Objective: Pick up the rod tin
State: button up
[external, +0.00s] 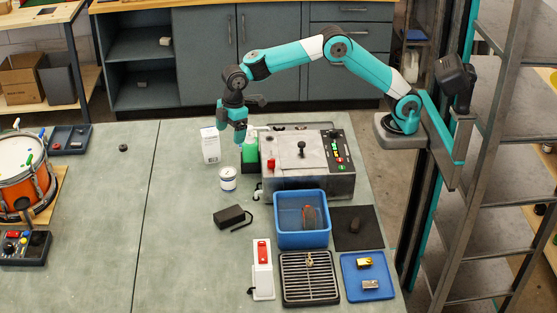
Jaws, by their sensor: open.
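A short white can with a blue band (228,180) stands upright on the grey-green bench, left of the grey machine. It looks like the rod tin, but I cannot read its label. My gripper (233,136) hangs above and behind the can, with its teal fingers pointing down. It is open and apart from the can. The can is in full view. Whether anything lies between the fingers is hard to see at this size.
The grey machine (310,182) is right of the can. A black case (230,217) and blue bin (287,239) are nearer. The bench left of the can is clear.

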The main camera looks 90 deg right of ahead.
jog(key=p, duration=0.2)
send_near(228, 172)
jog(key=f, duration=0.5)
jog(key=shift+w+a+f, duration=0.15)
jog(key=shift+w+a, duration=0.1)
jog(key=shift+w, duration=0.15)
jog(key=shift+w+a+f+p, duration=0.15)
jog(key=shift+f+p, duration=0.1)
jog(key=shift+f, duration=1.1)
jog(key=shift+w+f+p, duration=0.1)
jog(key=shift+f+p, duration=0.15)
jog(key=shift+f, duration=1.1)
jog(key=c, duration=0.9)
